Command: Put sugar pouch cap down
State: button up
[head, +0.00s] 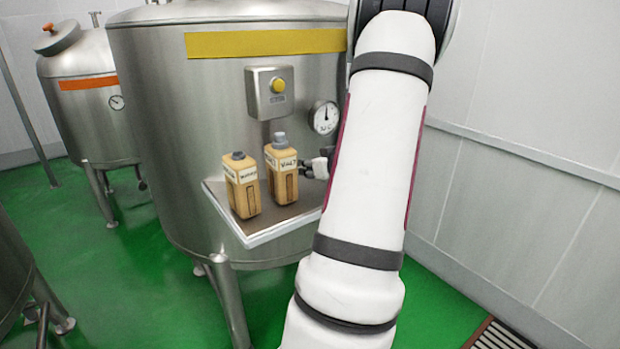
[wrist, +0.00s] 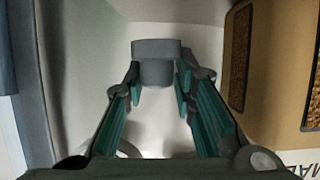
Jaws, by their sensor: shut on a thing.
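My gripper (wrist: 158,85) is shut on a small grey cap (wrist: 157,52), which sits between the fingertips in the wrist view. I take it for the sugar pouch cap. In the head view, my gripper (head: 318,168) is at the right side of the steel shelf (head: 258,238), close beside the malt bottle (head: 281,180). My arm hides much of the gripper and the shelf's right end there. The cap cannot be made out in the head view. No sugar pouch can be identified in either view.
The beige malt bottle also shows at the right of the wrist view (wrist: 270,110), near the right finger. A second beige bottle (head: 241,190) stands left of it.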

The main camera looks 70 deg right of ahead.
aim_at(311, 177)
jog(key=shift+f+b, duration=0.35)
jog(key=shift+f, duration=1.4)
jog(key=shift+f, duration=0.15)
jog(key=o, duration=0.8)
jog(key=shift+c, duration=0.2)
jog(key=shift+s+a+r, duration=0.1)
jog(key=shift+r, duration=0.1)
jog(key=p+v, duration=0.2)
jog(key=v, duration=0.9)
jog(key=shift+s+a+r, duration=0.2)
jog(key=shift+s+a, duration=0.05)
